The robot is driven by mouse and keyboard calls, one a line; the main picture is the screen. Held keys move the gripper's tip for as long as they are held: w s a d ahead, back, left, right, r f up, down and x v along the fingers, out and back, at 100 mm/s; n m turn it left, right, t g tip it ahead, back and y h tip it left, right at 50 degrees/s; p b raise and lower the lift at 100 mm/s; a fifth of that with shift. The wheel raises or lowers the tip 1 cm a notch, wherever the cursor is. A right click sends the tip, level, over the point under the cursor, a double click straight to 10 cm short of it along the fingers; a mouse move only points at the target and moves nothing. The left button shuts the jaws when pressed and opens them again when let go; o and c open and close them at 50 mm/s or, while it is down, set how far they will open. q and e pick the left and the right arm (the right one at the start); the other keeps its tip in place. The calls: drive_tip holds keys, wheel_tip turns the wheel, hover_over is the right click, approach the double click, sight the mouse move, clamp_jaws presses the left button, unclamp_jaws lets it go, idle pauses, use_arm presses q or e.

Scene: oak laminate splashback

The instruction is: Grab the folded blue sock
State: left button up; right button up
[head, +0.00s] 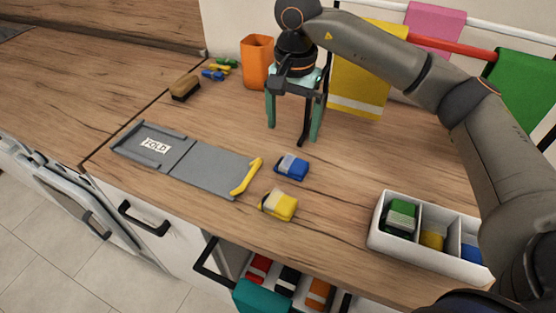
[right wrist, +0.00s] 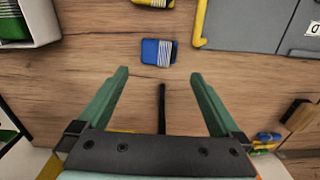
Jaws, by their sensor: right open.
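The folded blue sock (head: 295,168), blue with a pale striped band, lies on the wooden counter in the head view, right of the folding board's yellow edge. In the right wrist view it (right wrist: 152,52) lies just beyond the fingertips, roughly centred between them. My right gripper (head: 293,132) is open and empty, pointing down over the counter behind the sock; its green fingers also show in the right wrist view (right wrist: 160,73). A thin dark rod stands between the fingers. The gripper is apart from the sock. My left gripper is not in view.
A folded yellow sock (head: 283,207) lies in front of the blue one. The grey folding board (head: 205,168) is left. A white divided box (head: 387,244) with folded socks stands right. An orange cup (head: 257,62) and brush (head: 184,87) are behind. An open drawer holds several folded items.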

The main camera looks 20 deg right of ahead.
hover_over(291, 163)
wheel_tip(291, 163, down, 6)
drive_tip(key=shift+s+r, duration=0.15)
drive_tip(key=shift+r, duration=0.1)
drive_tip(key=shift+f+p, duration=0.85)
drive_tip(key=shift+f, duration=2)
drive_tip(key=c, duration=1)
drive_tip(key=shift+r, duration=0.1)
